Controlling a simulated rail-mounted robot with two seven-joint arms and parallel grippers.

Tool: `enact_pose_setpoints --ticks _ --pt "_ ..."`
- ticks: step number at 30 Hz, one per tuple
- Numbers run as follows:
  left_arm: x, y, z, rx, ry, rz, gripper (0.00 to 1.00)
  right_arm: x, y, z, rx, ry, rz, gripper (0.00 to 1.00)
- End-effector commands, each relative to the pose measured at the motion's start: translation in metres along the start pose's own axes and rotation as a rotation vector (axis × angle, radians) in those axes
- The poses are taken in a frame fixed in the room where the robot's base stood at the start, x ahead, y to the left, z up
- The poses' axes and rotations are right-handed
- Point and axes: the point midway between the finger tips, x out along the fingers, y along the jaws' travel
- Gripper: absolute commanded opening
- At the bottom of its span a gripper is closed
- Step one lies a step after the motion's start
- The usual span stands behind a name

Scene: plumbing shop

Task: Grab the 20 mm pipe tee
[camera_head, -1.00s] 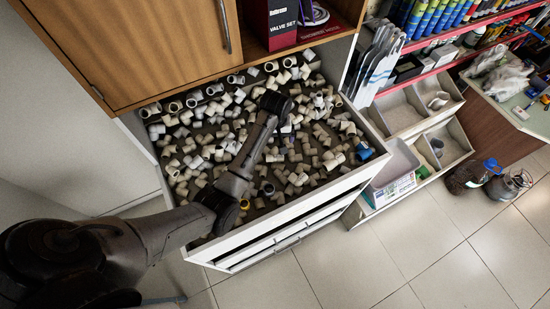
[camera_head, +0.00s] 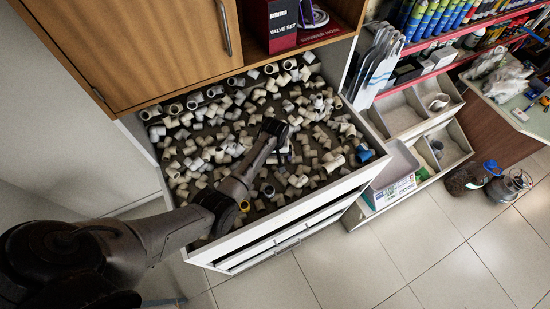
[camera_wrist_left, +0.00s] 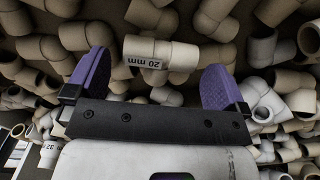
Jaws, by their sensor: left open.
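The 20 mm pipe tee (camera_wrist_left: 160,52) is a beige fitting with a "20 mm" label, seen in the left wrist view among many other fittings. My left gripper (camera_wrist_left: 153,78) is open, with one purple finger on each side of the tee. The tee appears between the fingertips; I cannot tell whether either finger touches it. In the head view my left arm reaches over the open drawer, and its gripper (camera_head: 284,149) is small and mostly hidden by the wrist. My right gripper is not in view.
The open drawer (camera_head: 300,208) is full of loose beige and white fittings, crowded around the gripper. A wooden cabinet (camera_head: 140,45) overhangs the back left. Grey bins (camera_head: 402,115) and red shelves stand at the right. The tiled floor in front is clear.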

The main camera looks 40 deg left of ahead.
Motion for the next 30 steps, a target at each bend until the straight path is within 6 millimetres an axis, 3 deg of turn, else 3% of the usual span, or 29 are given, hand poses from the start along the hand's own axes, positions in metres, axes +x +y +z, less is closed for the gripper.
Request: enact_pose_setpoints --ticks 6,14,30 --pt "0.016 0.000 0.000 0.000 0.001 0.001 1.00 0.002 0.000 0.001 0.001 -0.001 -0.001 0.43" --pt "0.017 0.000 0.000 0.000 0.001 0.001 1.00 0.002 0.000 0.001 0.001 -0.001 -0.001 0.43" --pt "0.017 0.000 0.000 0.000 0.001 0.000 0.51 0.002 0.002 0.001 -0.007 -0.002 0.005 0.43"
